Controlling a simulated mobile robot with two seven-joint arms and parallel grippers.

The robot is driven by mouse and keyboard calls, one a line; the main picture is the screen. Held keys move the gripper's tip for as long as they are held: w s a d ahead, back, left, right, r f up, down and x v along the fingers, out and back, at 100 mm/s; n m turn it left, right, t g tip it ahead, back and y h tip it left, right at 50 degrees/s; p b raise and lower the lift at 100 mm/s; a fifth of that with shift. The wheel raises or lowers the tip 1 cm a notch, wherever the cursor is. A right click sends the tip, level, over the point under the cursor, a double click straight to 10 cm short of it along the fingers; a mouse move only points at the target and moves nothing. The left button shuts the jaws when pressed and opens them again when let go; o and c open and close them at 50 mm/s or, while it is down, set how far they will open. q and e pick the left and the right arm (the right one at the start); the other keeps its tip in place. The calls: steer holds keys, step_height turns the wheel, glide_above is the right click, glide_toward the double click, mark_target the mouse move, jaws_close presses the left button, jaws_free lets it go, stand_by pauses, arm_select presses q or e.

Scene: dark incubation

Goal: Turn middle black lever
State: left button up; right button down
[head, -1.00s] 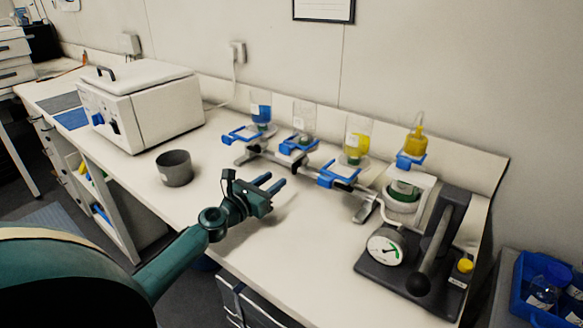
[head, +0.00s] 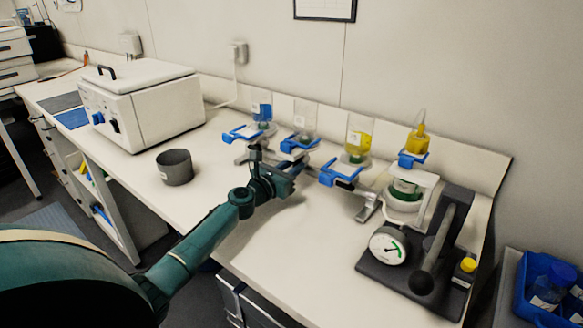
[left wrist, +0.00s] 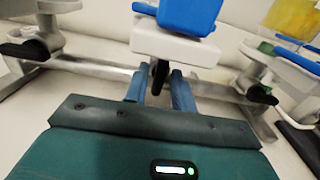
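The middle black lever (left wrist: 158,78) hangs below the white body of the middle filter station, under its blue clamp (left wrist: 190,14). In the left wrist view, the two blue fingers of my left gripper (left wrist: 159,88) stand on either side of this lever, with a gap at each side. The gripper is open. In the head view, my left gripper (head: 292,168) is at the front of the middle station, and hides the lever. A left black lever (left wrist: 25,50) and a right black lever (left wrist: 262,95) flank it. My right gripper is not in view.
A metal rail (left wrist: 95,70) runs along behind the fingers. The yellow-filled funnel (head: 359,138) stands to the right. A grey cup (head: 174,167) stands on the bench to the left. A pump with a gauge (head: 388,246) sits at the right. The bench front is clear.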

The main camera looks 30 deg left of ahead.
arm_select(q)
jaws_close()
steer(key=shift+m, duration=0.8)
steer(key=m+b, duration=0.1)
steer(key=m, duration=0.2)
steer(key=shift+d+f, duration=0.1)
steer(key=m+b, duration=0.1)
steer(key=m, duration=0.2)
steer(key=shift+f+m+b, duration=0.1)
steer(key=shift+m+b, duration=0.35)
steer(key=shift+m, duration=0.55)
steer(key=m+b, duration=0.1)
steer(key=m, duration=0.2)
steer(key=shift+m+b, duration=0.3)
steer(key=shift+b, duration=0.05)
steer(key=shift+m+b, duration=0.55)
steer(key=shift+m, duration=1.25)
steer(key=shift+d+m+b, duration=0.1)
steer(key=shift+m+b, duration=0.4)
steer(key=shift+m, duration=0.2)
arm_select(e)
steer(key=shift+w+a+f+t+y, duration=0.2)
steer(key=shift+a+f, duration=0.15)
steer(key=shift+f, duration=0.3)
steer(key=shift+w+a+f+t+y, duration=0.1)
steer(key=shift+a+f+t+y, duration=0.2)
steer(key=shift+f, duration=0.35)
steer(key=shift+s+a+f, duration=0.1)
